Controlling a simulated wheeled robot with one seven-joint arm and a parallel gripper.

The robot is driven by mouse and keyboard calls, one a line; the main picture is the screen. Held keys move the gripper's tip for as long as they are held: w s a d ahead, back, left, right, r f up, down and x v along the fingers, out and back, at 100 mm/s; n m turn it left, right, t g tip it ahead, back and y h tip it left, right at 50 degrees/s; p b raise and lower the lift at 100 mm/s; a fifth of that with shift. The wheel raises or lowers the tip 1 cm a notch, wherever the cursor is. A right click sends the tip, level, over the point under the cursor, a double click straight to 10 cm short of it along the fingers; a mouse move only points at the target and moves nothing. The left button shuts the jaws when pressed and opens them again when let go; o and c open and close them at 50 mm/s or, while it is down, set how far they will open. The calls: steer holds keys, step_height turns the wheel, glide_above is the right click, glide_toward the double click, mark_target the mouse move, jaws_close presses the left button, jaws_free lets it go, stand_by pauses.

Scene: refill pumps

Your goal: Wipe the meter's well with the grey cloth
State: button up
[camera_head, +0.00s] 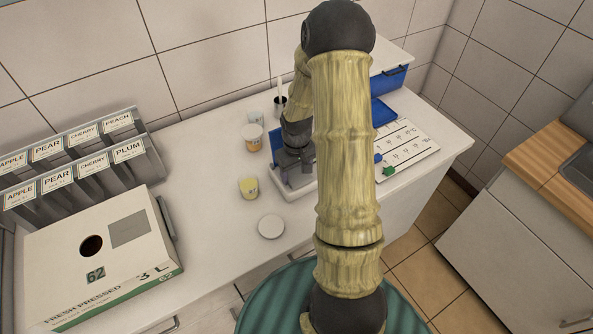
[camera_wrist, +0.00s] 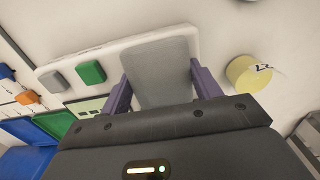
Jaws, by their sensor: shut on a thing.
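My gripper (camera_wrist: 162,84) has its two purple fingers closed on the sides of a flat grey piece, the grey cloth (camera_wrist: 160,62). In the head view my gripper (camera_head: 292,172) points down over the meter, partly hidden by my arm. The meter (camera_head: 299,191) is a white-based device on the counter. In the wrist view the meter (camera_wrist: 60,62) shows a grey button, a green button and a small display. The cloth lies over or just above the meter's body; I cannot tell whether it touches. The well is not visible, likely covered by cloth and gripper.
A yellow cup (camera_head: 249,187) and a white round lid (camera_head: 271,226) stand left of the meter. An orange-banded tub (camera_head: 253,138) is behind. A chart board (camera_head: 408,146) with coloured blocks and a blue box (camera_head: 388,82) lie right. A juice carton (camera_head: 95,262) and label racks fill the left.

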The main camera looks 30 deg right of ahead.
steer(key=shift+s+f, duration=0.1)
steer(key=shift+s, duration=0.5)
stand_by(0.7)
steer(key=shift+w, duration=0.45)
steer(key=shift+w, duration=0.25)
steer(key=shift+s, duration=0.7)
stand_by(0.6)
steer(key=shift+w+p, duration=0.35)
steer(key=shift+w, duration=0.25)
stand_by(0.5)
